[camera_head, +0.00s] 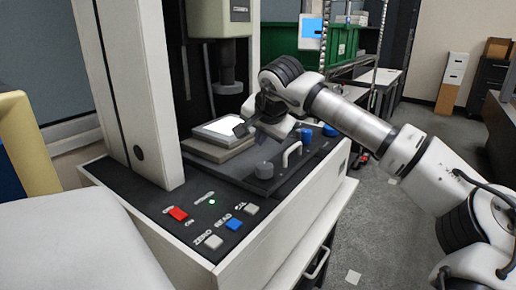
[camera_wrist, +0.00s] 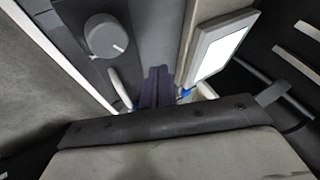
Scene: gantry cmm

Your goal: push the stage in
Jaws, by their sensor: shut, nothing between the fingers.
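The stage (camera_head: 205,152) is a grey block with a bright, lit plate (camera_head: 219,131) on top, on the machine's dark base under the column. It also shows in the wrist view, with its side (camera_wrist: 191,42) and lit plate (camera_wrist: 214,55) right of the fingers. My gripper (camera_head: 242,129) is shut and empty, its dark fingers at the right edge of the stage in the head view. In the wrist view the closed fingers (camera_wrist: 157,82) point down between the stage and a round knob (camera_wrist: 106,36). I cannot tell whether they touch the stage.
A white loop handle (camera_head: 291,153), a dark knob (camera_head: 264,170) and a blue knob (camera_head: 306,135) stand on the base near my gripper. The front panel has a red button (camera_head: 177,213) and a blue button (camera_head: 234,224). A probe head (camera_head: 228,75) hangs above the stage.

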